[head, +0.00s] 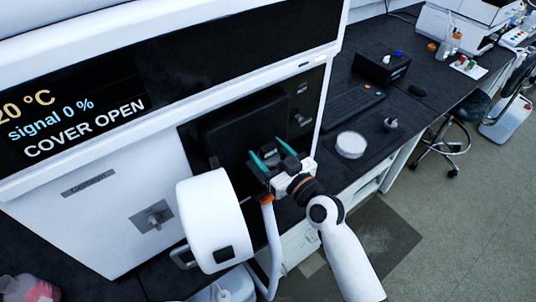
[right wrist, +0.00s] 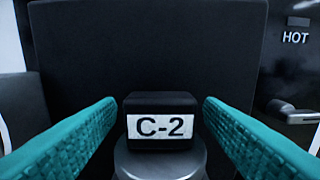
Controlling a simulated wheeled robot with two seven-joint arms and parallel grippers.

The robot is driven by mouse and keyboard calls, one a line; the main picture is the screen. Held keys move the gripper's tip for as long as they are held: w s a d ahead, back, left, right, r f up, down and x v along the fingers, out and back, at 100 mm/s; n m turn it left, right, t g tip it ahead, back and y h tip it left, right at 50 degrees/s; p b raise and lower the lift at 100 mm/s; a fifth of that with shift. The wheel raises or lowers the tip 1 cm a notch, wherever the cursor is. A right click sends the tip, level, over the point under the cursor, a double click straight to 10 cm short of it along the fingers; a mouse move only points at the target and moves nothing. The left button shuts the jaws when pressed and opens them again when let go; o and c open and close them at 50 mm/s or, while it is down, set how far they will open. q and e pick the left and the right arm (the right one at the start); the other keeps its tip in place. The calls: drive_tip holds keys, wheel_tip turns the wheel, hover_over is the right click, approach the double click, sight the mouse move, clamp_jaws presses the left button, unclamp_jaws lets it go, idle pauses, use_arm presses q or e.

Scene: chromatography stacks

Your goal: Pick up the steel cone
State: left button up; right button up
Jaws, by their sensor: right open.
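My right gripper (head: 272,154) is open in front of the dark recess of the white instrument. In the right wrist view its teal fingers (right wrist: 160,105) stand on both sides of a black block (right wrist: 160,104) labelled C-2, with gaps at each side. The block sits on a round grey metal piece (right wrist: 160,163); I cannot tell whether this is the steel cone. My left gripper is out of view.
The white instrument (head: 90,215) has a screen reading COVER OPEN. A dark panel (right wrist: 140,50) stands behind the block, with a HOT label and handle (right wrist: 295,112) to the right. A white round dish (head: 350,145) and a keyboard (head: 352,105) lie on the dark bench.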

drive_tip(key=shift+w+a, duration=0.3)
drive_tip(key=shift+w, duration=0.05)
drive_tip(key=shift+s+d, duration=0.1)
drive_tip(key=shift+c, duration=0.3)
drive_tip(key=c, duration=1.1)
drive_tip(key=shift+r, duration=0.1)
wheel_tip(320, 180, up, 18)
drive_tip(key=shift+f+b, duration=0.1)
drive_tip(key=shift+b, duration=0.2)
